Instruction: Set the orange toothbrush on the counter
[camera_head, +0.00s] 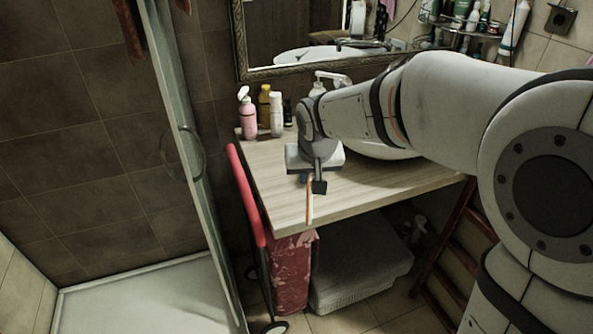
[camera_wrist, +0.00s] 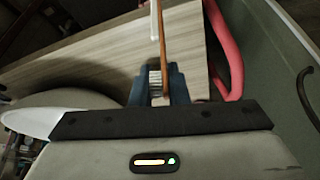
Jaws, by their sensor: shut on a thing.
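The orange toothbrush (camera_head: 309,204) points downward from my gripper (camera_head: 318,184) in the head view, over the front part of the wooden counter (camera_head: 372,184).
A pink pump bottle (camera_head: 248,116) and other bottles stand at the counter's back left. The white basin (camera_head: 375,150) is partly hidden behind my arm. A red handle (camera_head: 248,190) runs along the counter's left edge. The front right counter is clear.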

